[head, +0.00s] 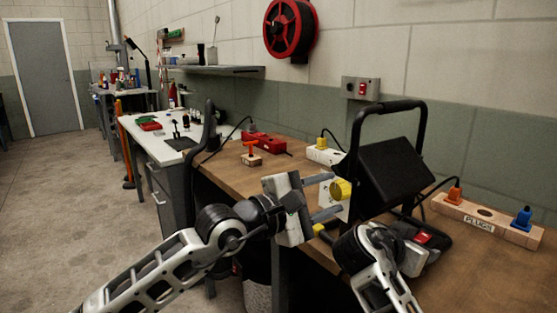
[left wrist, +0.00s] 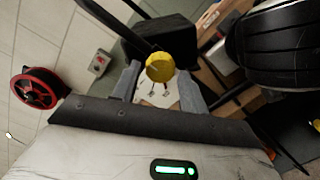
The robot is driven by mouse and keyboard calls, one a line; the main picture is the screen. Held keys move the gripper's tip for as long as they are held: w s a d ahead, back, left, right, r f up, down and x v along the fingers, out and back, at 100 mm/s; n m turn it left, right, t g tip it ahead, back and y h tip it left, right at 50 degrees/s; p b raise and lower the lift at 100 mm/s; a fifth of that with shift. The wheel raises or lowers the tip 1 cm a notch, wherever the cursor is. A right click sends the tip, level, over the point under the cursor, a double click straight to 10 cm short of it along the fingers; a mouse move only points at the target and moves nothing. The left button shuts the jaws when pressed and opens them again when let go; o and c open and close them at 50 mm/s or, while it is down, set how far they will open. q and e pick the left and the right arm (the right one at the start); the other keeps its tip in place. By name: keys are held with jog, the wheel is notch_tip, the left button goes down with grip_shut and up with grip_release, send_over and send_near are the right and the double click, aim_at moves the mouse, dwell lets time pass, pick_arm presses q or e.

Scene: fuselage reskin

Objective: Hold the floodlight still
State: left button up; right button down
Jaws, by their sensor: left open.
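The floodlight (head: 395,172) stands on the wooden bench, a black box-shaped lamp in a black tubular frame. Its dark body also shows in the left wrist view (left wrist: 158,40). A yellow round piece (head: 341,190) sits in front of a white plate beside the lamp. My left gripper (head: 331,195) is open, its fingers on either side of the yellow piece, which also shows between them in the left wrist view (left wrist: 160,67); contact cannot be told. My right gripper (head: 415,258) is low by the floodlight's base, near a red switch (head: 422,238); its fingers are hidden.
A wooden plug block (head: 487,219) with orange and blue plugs lies to the right. A white block with a yellow plug (head: 323,152), a red box (head: 265,143) and an orange-handled piece (head: 251,155) lie behind on the bench. A red reel (head: 290,30) hangs on the wall.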

pick_arm(q)
jog(key=v, duration=0.4)
jog(key=shift+s+a, duration=0.2)
jog(key=shift+a, duration=0.1)
pick_arm(e)
jog(key=c, duration=0.5)
grip_release()
